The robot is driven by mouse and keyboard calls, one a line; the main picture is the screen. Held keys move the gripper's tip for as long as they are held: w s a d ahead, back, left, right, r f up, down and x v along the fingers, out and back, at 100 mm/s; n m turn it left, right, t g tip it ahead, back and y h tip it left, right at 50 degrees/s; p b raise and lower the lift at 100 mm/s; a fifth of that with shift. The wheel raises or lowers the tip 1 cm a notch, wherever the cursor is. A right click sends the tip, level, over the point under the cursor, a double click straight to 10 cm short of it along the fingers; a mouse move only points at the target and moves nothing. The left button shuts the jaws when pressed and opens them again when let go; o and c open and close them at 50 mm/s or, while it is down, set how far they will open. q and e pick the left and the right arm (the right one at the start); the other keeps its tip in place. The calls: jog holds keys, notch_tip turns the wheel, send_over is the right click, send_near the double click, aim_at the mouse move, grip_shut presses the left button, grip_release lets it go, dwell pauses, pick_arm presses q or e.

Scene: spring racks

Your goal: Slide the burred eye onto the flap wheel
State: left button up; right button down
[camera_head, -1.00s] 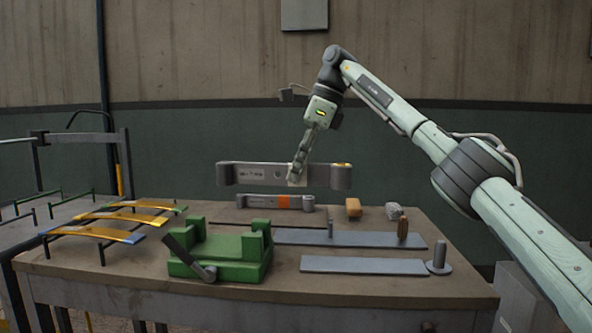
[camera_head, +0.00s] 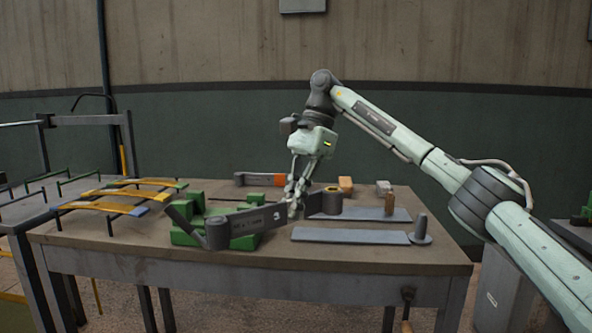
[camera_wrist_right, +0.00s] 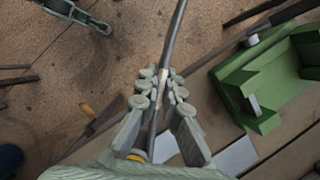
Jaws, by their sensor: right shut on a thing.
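My right gripper (camera_head: 295,205) is shut on the middle of a long dark grey bar (camera_head: 257,222) with a rolled eye at each end. The yellow-rimmed eye (camera_head: 333,200) is at the right end, above the grey plates. The plain eye (camera_head: 217,235) is at the left, in front of the green vise. In the right wrist view the bar (camera_wrist_right: 172,45) runs edge-on between the fingers, with the yellow rim (camera_wrist_right: 137,156) low.
A green vise (camera_head: 245,241) is partly hidden behind the bar. A grey post on a round base (camera_head: 421,230) stands at the right by a flat plate (camera_head: 350,235). Tan and grey blocks lie behind. Yellow curved strips (camera_head: 140,194) rest on a rack at left.

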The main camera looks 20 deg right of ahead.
jog(key=s+a+f+n+g+h, duration=0.1)
jog(key=s+a+f+n+h, duration=0.1)
jog(key=s+f+n, duration=0.4)
jog(key=s+a+f+n+g+h, duration=0.2)
jog(key=s+a+f+n, duration=0.3)
jog(key=s+f+n, duration=0.2)
notch_tip(320, 180, down, 4)
jog(key=shift+s+a+r+n, duration=0.2)
jog(key=shift+s+r+n, duration=0.05)
jog(key=shift+n, duration=0.95)
jog(key=shift+w+d, duration=0.1)
